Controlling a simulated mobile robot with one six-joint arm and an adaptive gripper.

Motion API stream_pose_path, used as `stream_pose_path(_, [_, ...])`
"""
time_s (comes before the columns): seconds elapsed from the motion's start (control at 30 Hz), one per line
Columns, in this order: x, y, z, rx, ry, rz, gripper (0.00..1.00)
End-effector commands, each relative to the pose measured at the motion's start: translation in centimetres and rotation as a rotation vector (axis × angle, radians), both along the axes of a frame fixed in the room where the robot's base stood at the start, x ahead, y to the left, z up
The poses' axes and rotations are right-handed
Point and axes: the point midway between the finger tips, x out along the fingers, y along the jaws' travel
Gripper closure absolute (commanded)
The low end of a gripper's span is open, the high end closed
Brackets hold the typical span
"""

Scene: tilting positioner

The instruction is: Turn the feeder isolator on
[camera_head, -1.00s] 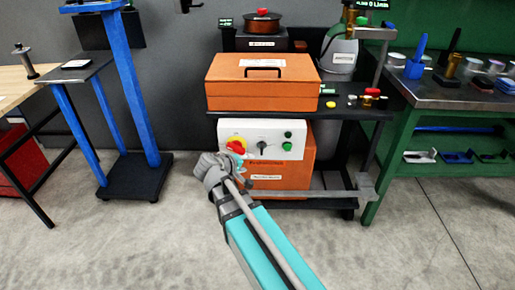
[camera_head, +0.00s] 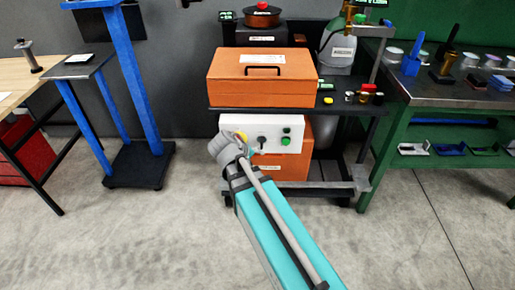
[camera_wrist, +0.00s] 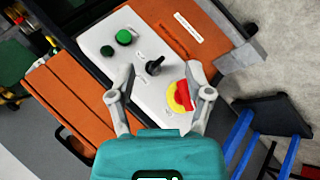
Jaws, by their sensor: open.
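The feeder isolator appears to be the red rotary handle on a yellow disc (camera_wrist: 182,97) on the front of a white control box (camera_wrist: 143,62). In the wrist view it lies between my open fingers, closer to the right one. My gripper (camera_wrist: 160,96) holds nothing, and I cannot tell whether a finger touches the handle. In the head view my gripper (camera_head: 241,146) is in front of the left part of the white box (camera_head: 291,122). It hides most of the isolator there; only a little yellow shows.
Beside the isolator are a black selector knob (camera_wrist: 155,65) and green buttons (camera_wrist: 124,37). An orange case (camera_head: 262,90) sits on the dark cart above the box. A green bench (camera_head: 440,95) stands right and a blue stand (camera_head: 130,90) left. The floor in front is clear.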

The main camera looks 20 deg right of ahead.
Motion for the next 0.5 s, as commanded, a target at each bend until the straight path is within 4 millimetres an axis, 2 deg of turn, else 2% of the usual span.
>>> stream_pose_path(0.03, [-0.3, -0.1, 0.7, 0.013, 0.006, -0.007, 0.34])
stream_pose_path(0.5, [-2.2, -0.2, 3.1, 0.149, 0.063, -0.067, 0.34])
